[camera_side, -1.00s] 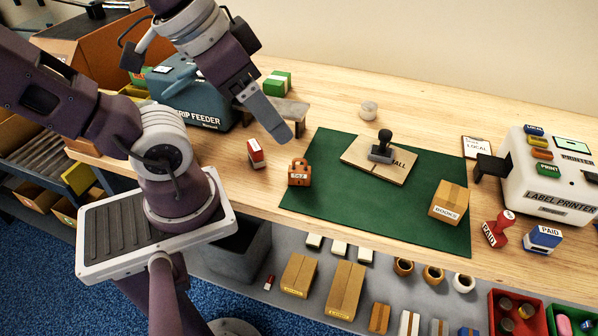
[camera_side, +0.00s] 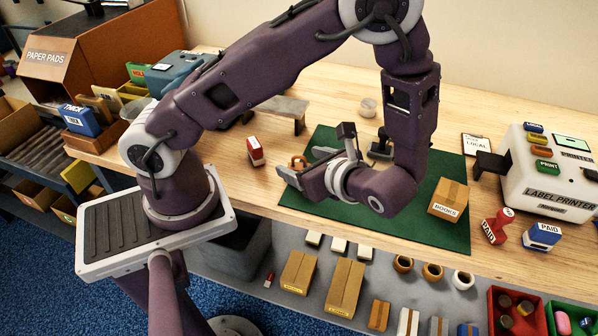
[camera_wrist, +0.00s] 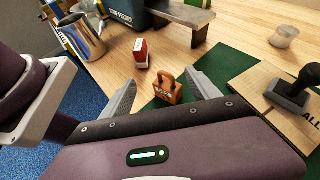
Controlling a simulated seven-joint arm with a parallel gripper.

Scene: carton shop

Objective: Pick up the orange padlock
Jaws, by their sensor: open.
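The orange padlock (camera_wrist: 167,90) stands upright at the left edge of the green mat (camera_side: 430,238), shackle up, with a small pale label on its front. In the side view only the top of the padlock (camera_side: 298,161) shows; my gripper hides its body. My gripper (camera_side: 298,166) is open and low over the mat's left side. In the wrist view its two fingers (camera_wrist: 160,92) are spread, and the padlock appears between them, a little beyond the tips. I cannot tell the exact gap to the padlock.
A red and white stamp (camera_side: 255,151) stands left of the padlock. A black-handled stamp (camera_wrist: 296,86) rests on a flat carton (camera_wrist: 262,92) to the right. A small box (camera_side: 448,200) sits at the mat's right. A grey bench (camera_side: 287,107) and a clear cup (camera_side: 368,107) are behind.

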